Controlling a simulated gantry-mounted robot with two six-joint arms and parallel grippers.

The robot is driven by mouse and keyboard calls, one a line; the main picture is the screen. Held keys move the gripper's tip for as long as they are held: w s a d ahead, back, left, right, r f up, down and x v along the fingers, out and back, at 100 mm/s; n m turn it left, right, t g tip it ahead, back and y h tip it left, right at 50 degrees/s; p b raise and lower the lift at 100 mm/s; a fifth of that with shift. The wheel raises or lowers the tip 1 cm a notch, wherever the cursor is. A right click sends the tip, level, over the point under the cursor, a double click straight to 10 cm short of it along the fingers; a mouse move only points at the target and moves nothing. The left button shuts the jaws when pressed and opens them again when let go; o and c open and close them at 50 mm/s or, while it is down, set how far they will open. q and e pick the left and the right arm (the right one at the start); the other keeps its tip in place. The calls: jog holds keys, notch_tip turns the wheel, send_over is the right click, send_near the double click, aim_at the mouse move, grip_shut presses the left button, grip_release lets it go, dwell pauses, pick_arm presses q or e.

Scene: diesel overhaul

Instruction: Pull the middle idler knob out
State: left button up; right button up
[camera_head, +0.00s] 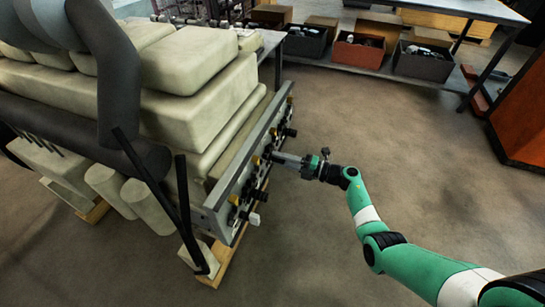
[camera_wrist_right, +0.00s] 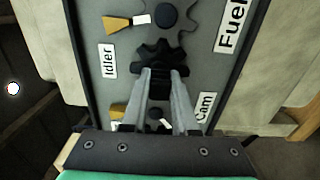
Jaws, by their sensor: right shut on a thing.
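The idler knob (camera_wrist_right: 163,55) is a black, lobed knob on the grey panel, beside the "Idler" label (camera_wrist_right: 108,61) in the right wrist view. My right gripper (camera_wrist_right: 160,80) is shut on it, with both fingertips at the knob's near side. In the head view my right gripper (camera_head: 272,157) reaches in from the right to the middle of the engine's side panel (camera_head: 222,192). The knob is hard to make out there behind the fingers. I cannot tell how far the knob stands out. My left gripper is not in view.
More dark knobs sit along the panel, including a round one (camera_wrist_right: 166,15) by the "Fuel" label (camera_wrist_right: 231,25). A "Cam" label (camera_wrist_right: 205,107) is near my fingers. A bench with bins (camera_head: 358,53) stands behind. The floor right of the engine is clear.

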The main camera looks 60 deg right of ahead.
grip_shut()
jog(key=shift+s, duration=0.15)
jog(key=shift+s+d+p, duration=0.2)
jog(key=shift+s+p, duration=0.4)
jog(key=shift+s, duration=0.4)
jog(key=o, duration=1.4)
grip_release()
jog(key=shift+o, duration=0.2)
jog(key=shift+s, duration=0.1)
jog(key=s+d+p, duration=0.1)
jog(key=s+p, duration=0.1)
jog(key=s, duration=0.4)
jog(key=shift+s, duration=0.35)
